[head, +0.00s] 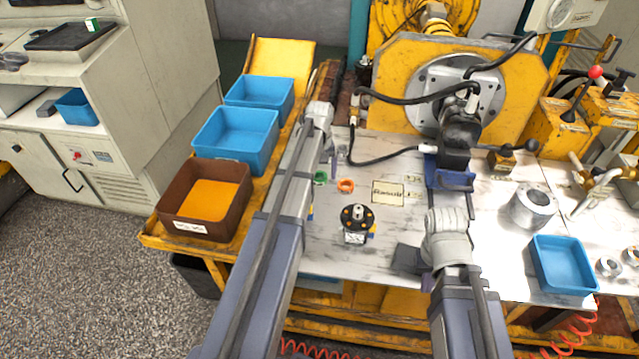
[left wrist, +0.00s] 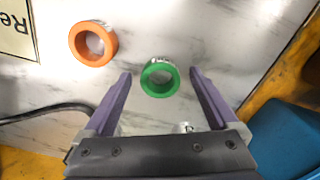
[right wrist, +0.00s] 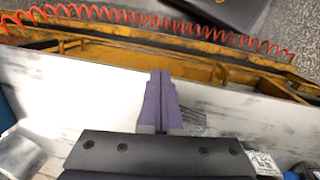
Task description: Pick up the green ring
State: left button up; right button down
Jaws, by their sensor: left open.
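The green ring (head: 319,178) sits on the white worktop beside my left arm, partly hidden by it in the head view. In the left wrist view the green ring (left wrist: 160,92) lies between the tips of my left gripper (left wrist: 160,75). The gripper is open, with a finger on each side and visible gaps between ring and fingers. My right gripper (right wrist: 161,75) is shut and empty over the front part of the worktop.
An orange ring (left wrist: 80,48) lies close by, near a label plate (head: 387,193). A black round motor part (head: 354,217) stands nearer the front. Blue bins (head: 237,140) and a brown bin (head: 170,195) stand at the left. The yellow machine (head: 390,60) blocks the back.

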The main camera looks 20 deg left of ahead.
pick_arm(q)
jog(key=shift+r, duration=0.1)
jog(key=c, duration=1.4)
pick_arm(e)
jog(key=shift+r, duration=0.1)
